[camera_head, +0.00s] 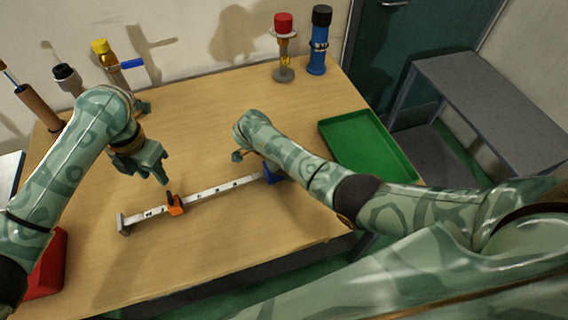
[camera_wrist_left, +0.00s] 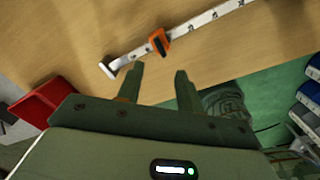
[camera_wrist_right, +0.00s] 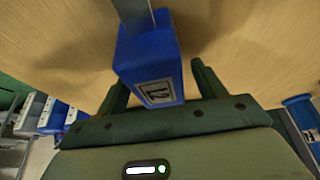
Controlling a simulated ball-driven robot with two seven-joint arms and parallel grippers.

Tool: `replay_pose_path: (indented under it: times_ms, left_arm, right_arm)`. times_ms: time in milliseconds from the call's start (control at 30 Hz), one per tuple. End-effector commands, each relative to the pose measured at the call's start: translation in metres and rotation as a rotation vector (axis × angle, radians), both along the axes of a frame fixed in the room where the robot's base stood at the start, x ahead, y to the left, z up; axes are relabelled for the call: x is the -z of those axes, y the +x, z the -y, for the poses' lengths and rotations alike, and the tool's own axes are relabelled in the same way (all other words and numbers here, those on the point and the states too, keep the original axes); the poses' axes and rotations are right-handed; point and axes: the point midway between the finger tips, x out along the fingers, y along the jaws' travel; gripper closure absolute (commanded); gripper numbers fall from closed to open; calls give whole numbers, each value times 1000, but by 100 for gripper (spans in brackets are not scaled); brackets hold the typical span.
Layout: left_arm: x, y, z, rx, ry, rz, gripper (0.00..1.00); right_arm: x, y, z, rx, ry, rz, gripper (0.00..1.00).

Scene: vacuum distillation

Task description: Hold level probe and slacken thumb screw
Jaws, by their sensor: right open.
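The level probe (camera_head: 225,186), a white marked bar, lies across the table with a grey foot (camera_head: 124,224) at its left end and a blue block (camera_head: 271,172) at its right end. An orange slider (camera_head: 176,208) with a small dark thumb screw (camera_head: 170,197) sits on the bar, left of the middle. My left gripper (camera_head: 150,175) is open and empty above the table, a little behind the slider. The left wrist view shows its fingers (camera_wrist_left: 158,70) apart. My right gripper (camera_wrist_right: 162,80) is open, with the blue block (camera_wrist_right: 150,65) between its fingers; contact is unclear.
A green tray (camera_head: 331,128) lies at the right of the table. A red-topped stand (camera_head: 283,50) and a blue bottle (camera_head: 318,50) are at the back. Several capped vessels stand back left. A red bin (camera_head: 48,265) is at the front left.

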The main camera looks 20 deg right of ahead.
Motion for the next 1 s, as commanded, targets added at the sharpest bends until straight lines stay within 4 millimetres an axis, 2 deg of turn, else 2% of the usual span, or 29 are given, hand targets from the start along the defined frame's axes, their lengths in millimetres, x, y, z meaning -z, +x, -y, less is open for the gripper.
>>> replay_pose_path:
  times_ms: [367,467,600,633,767,867,1000]
  left_arm:
    - [0,0,0,0,0,0,64]
    - [0,0,0,0,0,0,64]
    - [0,0,0,0,0,0,64]
    - [0,0,0,0,0,0,64]
    - [0,0,0,0,0,0,64]
    - [0,0,0,0,0,0,42]
    - [0,0,0,0,0,0,42]
  right_arm:
    - [7,0,3,0,1,1,31]
    - [6,0,3,0,1,1,56]
    - [6,0,3,0,1,1,95]
    - [6,0,3,0,1,1,62]
    - [6,0,3,-1,0,2,98]
    - [6,0,3,-1,0,2,100]
    - [6,0,3,-1,0,2,100]
